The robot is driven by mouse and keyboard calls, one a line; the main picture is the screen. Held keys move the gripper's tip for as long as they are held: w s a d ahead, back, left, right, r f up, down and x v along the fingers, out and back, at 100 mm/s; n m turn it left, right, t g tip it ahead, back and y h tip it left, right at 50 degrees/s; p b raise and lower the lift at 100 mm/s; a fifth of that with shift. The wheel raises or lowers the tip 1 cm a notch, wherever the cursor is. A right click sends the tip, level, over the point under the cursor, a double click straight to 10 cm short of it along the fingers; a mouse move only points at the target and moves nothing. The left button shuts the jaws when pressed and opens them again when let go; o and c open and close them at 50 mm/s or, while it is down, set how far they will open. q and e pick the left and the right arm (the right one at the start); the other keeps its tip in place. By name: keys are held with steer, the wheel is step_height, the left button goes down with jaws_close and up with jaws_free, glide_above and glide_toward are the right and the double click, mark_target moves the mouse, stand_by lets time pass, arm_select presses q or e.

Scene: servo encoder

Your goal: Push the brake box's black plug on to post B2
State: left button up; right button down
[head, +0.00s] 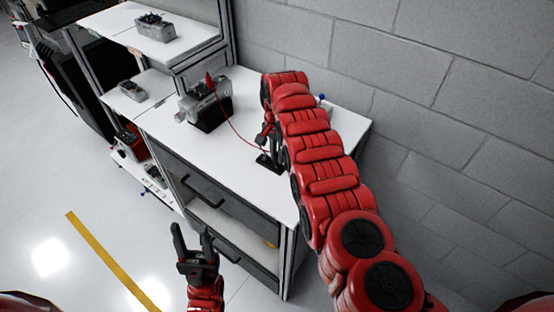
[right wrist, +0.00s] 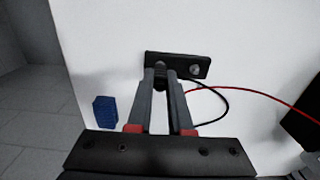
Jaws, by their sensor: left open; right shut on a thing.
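A small black plate (right wrist: 185,64) lies on the white worktop; in the head view its end shows below my right gripper (head: 268,138). A bare metal post (right wrist: 195,70) stands near its right end. My right gripper (right wrist: 160,82) is shut on the black plug (right wrist: 159,78) at the plate's left end. The fingers hide most of the plug, and I cannot tell whether it sits on a post. A black lead (right wrist: 222,104) curves off beside the fingers. My left gripper (head: 190,237) is open and empty, in front of the cabinet.
A grey and black box (head: 207,103) with a red plug (head: 210,80) stands left on the worktop; a red lead (head: 238,130) runs from it toward the right gripper. A blue block (right wrist: 105,112) lies left of the fingers. A block wall closes the back.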

steer(key=shift+r, duration=0.2)
stand_by(0.3)
steer(key=shift+r+p, duration=1.95)
steer(key=shift+r, duration=0.45)
